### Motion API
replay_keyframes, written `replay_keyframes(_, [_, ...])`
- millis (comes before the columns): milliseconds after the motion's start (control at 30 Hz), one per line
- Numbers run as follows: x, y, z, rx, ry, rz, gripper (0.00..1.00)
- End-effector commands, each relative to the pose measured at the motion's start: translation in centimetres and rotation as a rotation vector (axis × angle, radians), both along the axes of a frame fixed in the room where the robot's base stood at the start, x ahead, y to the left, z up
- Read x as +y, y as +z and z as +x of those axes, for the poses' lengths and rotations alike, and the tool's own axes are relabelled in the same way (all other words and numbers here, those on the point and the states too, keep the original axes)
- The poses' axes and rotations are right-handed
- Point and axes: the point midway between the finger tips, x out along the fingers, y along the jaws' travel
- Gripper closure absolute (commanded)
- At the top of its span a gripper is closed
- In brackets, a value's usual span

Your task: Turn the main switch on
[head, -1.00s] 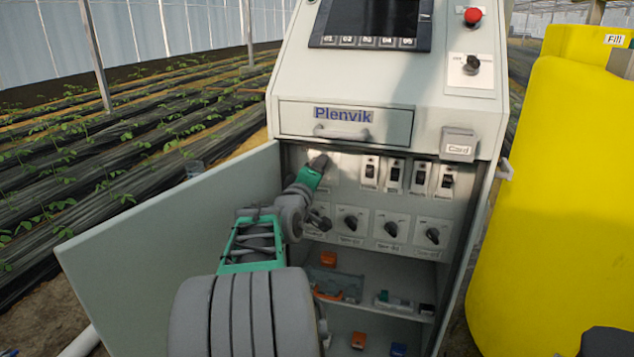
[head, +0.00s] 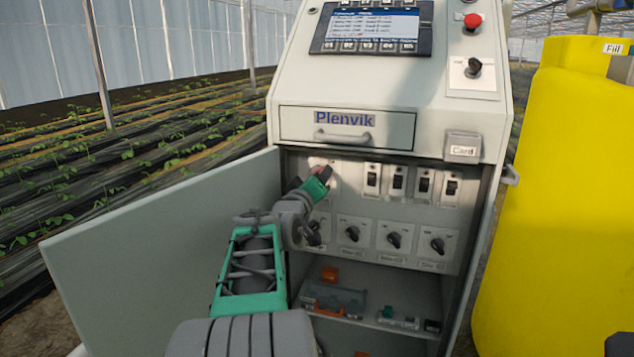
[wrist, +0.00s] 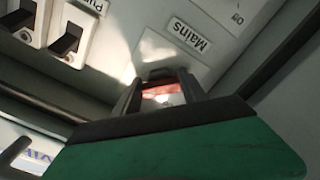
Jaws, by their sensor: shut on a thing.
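The main switch (wrist: 160,90) shows in the wrist view as a reddish part between my fingers, beside a plate labelled "Mains" (wrist: 187,37). My gripper (wrist: 158,92) is shut on it. In the head view my gripper (head: 325,173) is at the upper left of the switch panel inside the open cabinet (head: 390,95), and it hides most of the switch. The display (head: 372,25) on the cabinet's sloped top is lit and shows lines of text.
Several rocker switches (head: 397,181) stand in a row right of my gripper, with rotary knobs (head: 394,239) below. The open cabinet door (head: 165,250) is left of my arm. A drawer (head: 347,126) is above the panel. A yellow tank (head: 555,200) stands at right.

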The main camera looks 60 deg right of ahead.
Motion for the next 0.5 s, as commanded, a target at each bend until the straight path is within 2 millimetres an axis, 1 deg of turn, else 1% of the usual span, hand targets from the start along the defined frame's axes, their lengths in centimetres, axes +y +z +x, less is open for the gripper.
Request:
replay_keyframes(167, [0.0,-0.08,0.01,-0.001,0.0,0.002,0.91])
replay_keyframes(200, [0.0,-0.08,0.01,-0.001,0.0,0.002,0.47])
replay_keyframes(433, [0.0,-0.04,0.01,0.0,0.001,0.001,0.29])
replay_keyframes(500, [0.0,-0.04,0.01,0.0,0.0,0.0,0.29])
